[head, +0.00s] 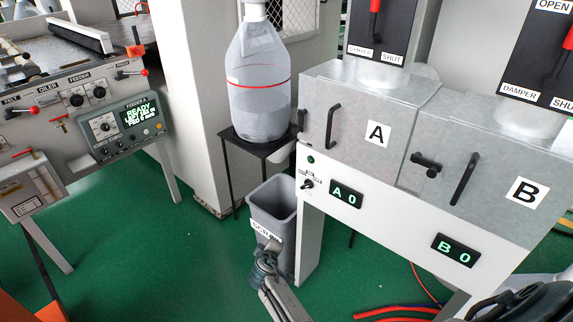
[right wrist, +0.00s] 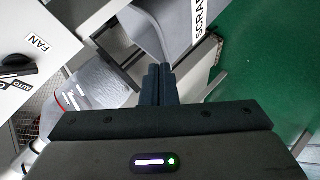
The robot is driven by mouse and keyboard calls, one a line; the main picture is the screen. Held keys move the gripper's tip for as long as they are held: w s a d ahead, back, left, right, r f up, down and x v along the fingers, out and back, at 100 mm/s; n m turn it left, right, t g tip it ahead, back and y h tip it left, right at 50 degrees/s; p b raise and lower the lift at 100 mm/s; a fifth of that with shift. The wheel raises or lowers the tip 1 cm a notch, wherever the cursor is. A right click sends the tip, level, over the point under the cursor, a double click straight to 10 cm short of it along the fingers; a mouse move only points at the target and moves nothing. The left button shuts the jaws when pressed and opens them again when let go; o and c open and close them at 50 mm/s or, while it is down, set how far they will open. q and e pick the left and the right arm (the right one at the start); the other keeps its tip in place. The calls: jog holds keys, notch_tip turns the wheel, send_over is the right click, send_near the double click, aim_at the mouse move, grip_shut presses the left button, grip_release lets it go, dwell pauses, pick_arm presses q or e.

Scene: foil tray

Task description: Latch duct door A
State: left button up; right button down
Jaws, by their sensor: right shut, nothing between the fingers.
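Duct door A (head: 350,145) is a grey metal panel marked A on the right-hand machine in the head view. It looks closed, with a dark upright bar handle (head: 332,128). A small dark latch (head: 301,121) is at its left edge; I cannot tell its position. My right gripper (head: 264,250) is low in front of the scrap bin, below and left of door A, and apart from it. In the right wrist view its dark fingers (right wrist: 160,84) are together with nothing between them. Door A does not show there. My left gripper is not in view.
The fan knob (right wrist: 18,64) is left in the wrist view.

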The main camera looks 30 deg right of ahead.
aim_at(300, 122)
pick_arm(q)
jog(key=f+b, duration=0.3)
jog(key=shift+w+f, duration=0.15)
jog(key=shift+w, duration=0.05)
pick_arm(e)
jog(key=w+d+r+m+t+h, duration=0.1)
jog(key=w+r+m+h, duration=0.1)
jog(key=r, duration=1.6)
jog(key=w+d+r+m+t+h, duration=0.1)
jog(key=w+r+h, duration=0.3)
jog(key=r, duration=1.5)
jog(key=m+h, duration=0.1)
jog(key=h, duration=0.2)
jog(key=shift+w+m+t, duration=0.3)
jog(key=shift+w, duration=0.1)
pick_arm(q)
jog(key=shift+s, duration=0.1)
